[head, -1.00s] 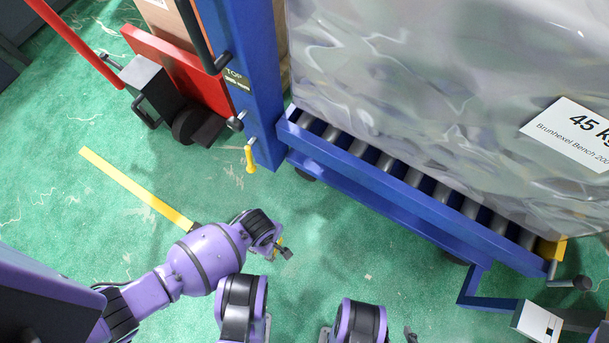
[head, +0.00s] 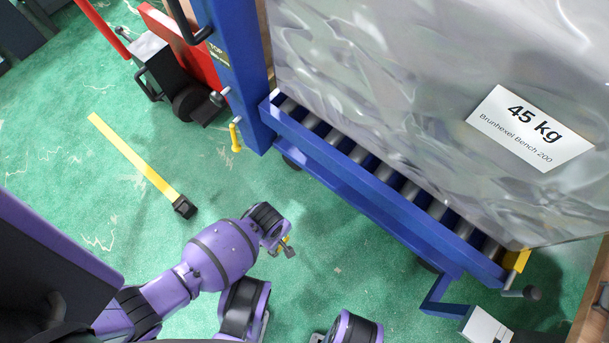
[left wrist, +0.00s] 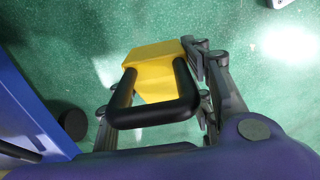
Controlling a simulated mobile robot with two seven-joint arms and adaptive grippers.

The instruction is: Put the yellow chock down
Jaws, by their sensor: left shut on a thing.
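The yellow chock (left wrist: 155,67) fills the middle of the left wrist view, with a black loop handle (left wrist: 152,113) on the near side. My left gripper (head: 281,242) is shut on the chock; its grey linkage shows along the chock's right side in the wrist view. Green floor lies below the chock. I cannot tell whether the chock touches it. My right gripper is not in view.
A blue roller cart (head: 375,215) with a wrapped 45 kg load (head: 400,90) stands right of the gripper. A yellow strap (head: 130,152) with a black buckle (head: 184,207) lies on the floor at left. A red hand truck (head: 165,60) stands behind. Floor between strap and cart is clear.

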